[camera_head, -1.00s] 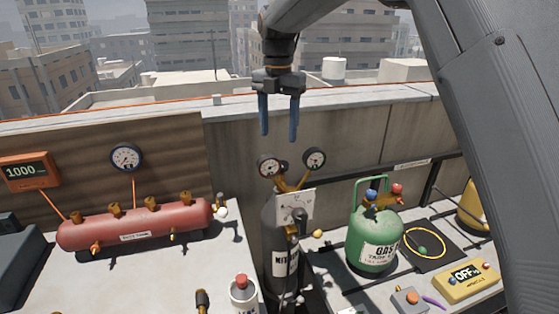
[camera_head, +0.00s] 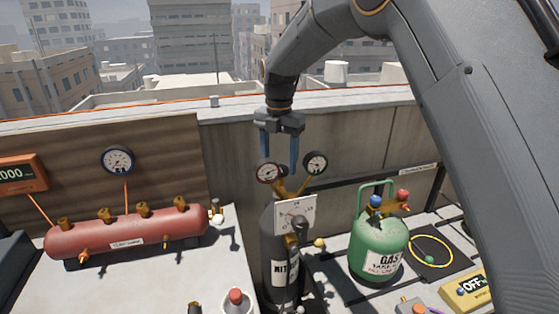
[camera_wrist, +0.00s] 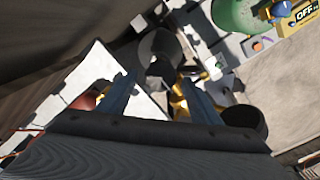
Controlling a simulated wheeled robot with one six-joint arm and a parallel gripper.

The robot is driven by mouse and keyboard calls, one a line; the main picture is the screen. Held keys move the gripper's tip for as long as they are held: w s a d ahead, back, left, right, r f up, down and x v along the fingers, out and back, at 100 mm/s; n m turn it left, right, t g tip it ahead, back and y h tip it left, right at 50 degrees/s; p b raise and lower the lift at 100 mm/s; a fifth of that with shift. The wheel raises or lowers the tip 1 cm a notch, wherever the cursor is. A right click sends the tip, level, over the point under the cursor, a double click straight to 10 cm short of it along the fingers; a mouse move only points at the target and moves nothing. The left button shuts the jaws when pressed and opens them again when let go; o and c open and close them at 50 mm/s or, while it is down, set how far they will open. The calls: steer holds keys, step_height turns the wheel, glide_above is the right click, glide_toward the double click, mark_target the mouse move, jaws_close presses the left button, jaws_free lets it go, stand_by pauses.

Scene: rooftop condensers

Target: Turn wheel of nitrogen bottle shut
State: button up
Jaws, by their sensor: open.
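The dark nitrogen bottle (camera_head: 280,265) stands upright in the gap between two benches, with a white label starting "NIT". A white dial plate (camera_head: 295,213) and a dark handle or wheel (camera_head: 299,229) are at its top front. Brass fittings and two round gauges, left (camera_head: 268,172) and right (camera_head: 315,162), rise above it. My gripper (camera_head: 279,170) is open and empty, pointing down just behind or above the gauges; the exact depth is unclear. In the wrist view its two blue fingers (camera_wrist: 158,98) are spread, with brass parts (camera_wrist: 180,103) close by the right finger.
A red tank (camera_head: 125,235) lies on the left bench. A green gas cylinder (camera_head: 378,245) stands on the right, with a yellow meter (camera_head: 466,290) near it. A concrete parapet wall (camera_head: 235,150) runs behind. A red-capped bottle (camera_head: 236,300) stands at the front.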

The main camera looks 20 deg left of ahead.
steer(key=shift+f, duration=0.35)
steer(key=shift+d, duration=0.1)
steer(key=c, duration=1)
steer(key=shift+c, duration=0.2)
